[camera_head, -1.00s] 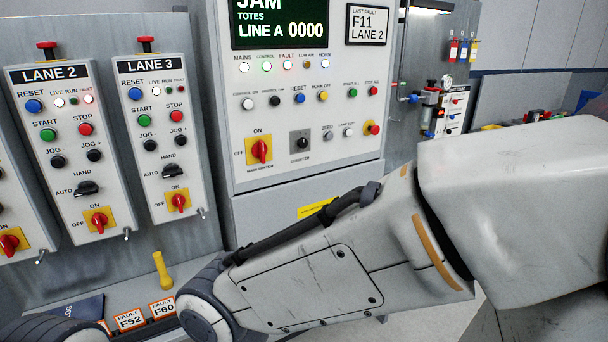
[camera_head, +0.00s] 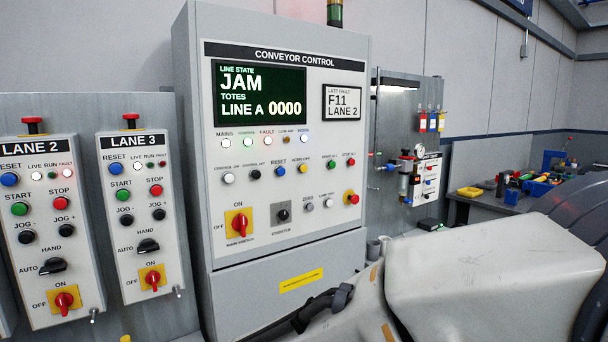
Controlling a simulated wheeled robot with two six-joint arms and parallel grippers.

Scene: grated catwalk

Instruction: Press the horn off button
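The conveyor control panel (camera_head: 219,150) stands upright in the middle of the head view. Its horn off button (camera_head: 303,169) is a small yellow button in the upper button row, between the blue reset button (camera_head: 279,172) and the green start all button (camera_head: 331,165). Nothing covers it. The screen (camera_head: 262,95) reads JAM, LINE A 0000. One of my arms crosses the lower right of the view, below the panel's buttons. Neither gripper is in the picture.
Lane 2 (camera_head: 40,146) and lane 3 (camera_head: 135,142) control boxes stand to the left. The main switch (camera_head: 239,224) and a red stop knob (camera_head: 352,198) sit lower on the panel. A workbench (camera_head: 484,199) with bins is at the far right. The space before the button looks clear.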

